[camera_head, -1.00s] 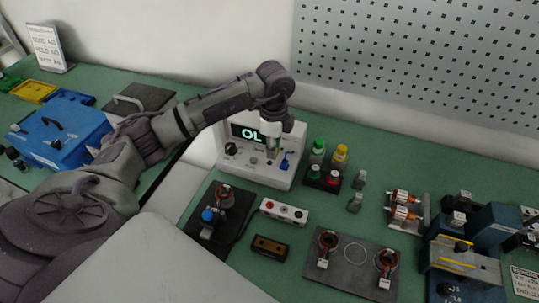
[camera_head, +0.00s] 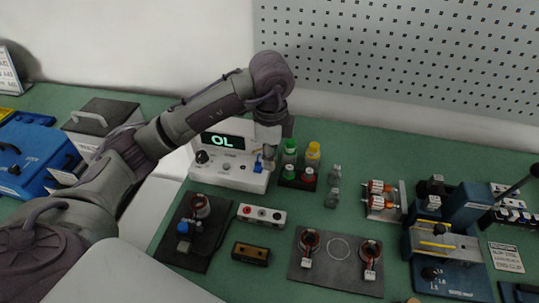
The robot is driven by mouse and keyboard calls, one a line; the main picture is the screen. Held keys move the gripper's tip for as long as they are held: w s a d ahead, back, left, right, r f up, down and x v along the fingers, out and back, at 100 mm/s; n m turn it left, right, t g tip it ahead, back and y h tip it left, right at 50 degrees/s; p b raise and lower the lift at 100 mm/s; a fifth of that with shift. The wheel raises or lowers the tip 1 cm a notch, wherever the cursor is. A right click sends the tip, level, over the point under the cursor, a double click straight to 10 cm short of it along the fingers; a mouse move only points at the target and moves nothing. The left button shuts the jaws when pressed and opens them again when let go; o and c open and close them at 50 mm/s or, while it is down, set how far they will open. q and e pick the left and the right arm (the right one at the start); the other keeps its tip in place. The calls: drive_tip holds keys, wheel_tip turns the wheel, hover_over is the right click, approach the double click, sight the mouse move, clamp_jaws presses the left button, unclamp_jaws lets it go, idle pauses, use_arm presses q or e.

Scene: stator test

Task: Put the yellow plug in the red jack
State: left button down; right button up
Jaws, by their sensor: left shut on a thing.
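My left gripper (camera_head: 269,134) reaches down in front of the right end of the white meter (camera_head: 228,178). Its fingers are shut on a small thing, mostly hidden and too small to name. A blue piece (camera_head: 257,166) sits on the meter face just below the gripper. I cannot clearly make out a yellow plug. A yellow-topped piece (camera_head: 313,150) stands right of the gripper, beside a green-topped one (camera_head: 290,147). A small white box (camera_head: 261,222) in front of the meter has red and dark round sockets, possibly including the red jack. My right gripper is not in view.
A dark pad with copper coils (camera_head: 338,277) lies front right. Red-and-white motor parts (camera_head: 381,187) and a blue fixture (camera_head: 469,205) stand further right. A brown block (camera_head: 250,253) and a dark plate (camera_head: 173,247) are in front. A perforated panel (camera_head: 400,70) is behind.

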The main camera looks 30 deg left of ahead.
use_arm(q)
drive_tip(key=s+a, duration=0.3)
drive_tip(key=s, duration=0.4)
drive_tip(key=shift+a, duration=0.25)
drive_tip(key=shift+f, duration=0.15)
wheel_tip(320, 180, down, 9)
drive_tip(key=b, duration=0.7)
drive_tip(key=shift+f, duration=0.35)
drive_tip(key=shift+f+b, duration=0.7)
drive_tip(key=shift+b, duration=0.05)
idle(1.4)
drive_tip(key=shift+f, duration=0.15)
drive_tip(key=shift+f, duration=0.15)
